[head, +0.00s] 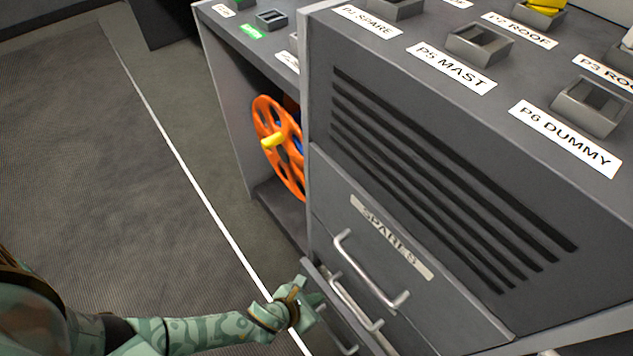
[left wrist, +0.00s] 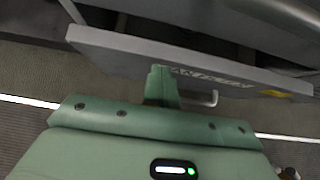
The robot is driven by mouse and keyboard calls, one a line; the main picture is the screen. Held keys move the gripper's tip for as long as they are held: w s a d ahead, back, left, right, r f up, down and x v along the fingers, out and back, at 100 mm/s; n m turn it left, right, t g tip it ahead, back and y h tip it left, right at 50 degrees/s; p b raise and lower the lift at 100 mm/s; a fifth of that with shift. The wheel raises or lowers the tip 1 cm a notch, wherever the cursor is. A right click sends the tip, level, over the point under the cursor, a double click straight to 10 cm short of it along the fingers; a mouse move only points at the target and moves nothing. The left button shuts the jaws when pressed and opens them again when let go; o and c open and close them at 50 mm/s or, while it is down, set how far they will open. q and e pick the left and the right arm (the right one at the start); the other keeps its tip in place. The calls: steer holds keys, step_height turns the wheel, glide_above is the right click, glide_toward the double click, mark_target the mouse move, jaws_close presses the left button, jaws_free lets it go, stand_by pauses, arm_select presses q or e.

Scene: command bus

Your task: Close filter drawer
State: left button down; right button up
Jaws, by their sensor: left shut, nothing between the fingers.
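The filter drawer front (left wrist: 120,50) is a grey panel across the upper part of the left wrist view, with a partly covered label ending in "FILTER" and a pale handle. A dark gap behind its top edge shows it standing out from the cabinet. In the head view a drawer front (head: 309,270) juts out low on the cabinet, below the SPARES drawer (head: 335,212). My left gripper (head: 315,298) is shut and empty at this front. Its fingertips (left wrist: 162,72) overlap the panel beside the label; I cannot tell whether they touch. My right gripper is not in view.
The grey cabinet has a vented side (head: 430,170) and a top with labelled sockets. An orange reel (head: 272,115) with a yellow knob stands in the open bay to the left. The floor (head: 130,190) left of the cabinet is clear, with a white line.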

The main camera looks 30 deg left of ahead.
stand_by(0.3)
arm_select(q)
steer(key=shift+w+d, duration=0.1)
steer(key=shift+w, duration=0.2)
steer(key=shift+w+d+r, duration=0.1)
steer(key=shift+w+d, duration=0.1)
steer(key=shift+w, duration=0.3)
steer(key=shift+w+d, duration=0.15)
steer(key=shift+w, duration=0.35)
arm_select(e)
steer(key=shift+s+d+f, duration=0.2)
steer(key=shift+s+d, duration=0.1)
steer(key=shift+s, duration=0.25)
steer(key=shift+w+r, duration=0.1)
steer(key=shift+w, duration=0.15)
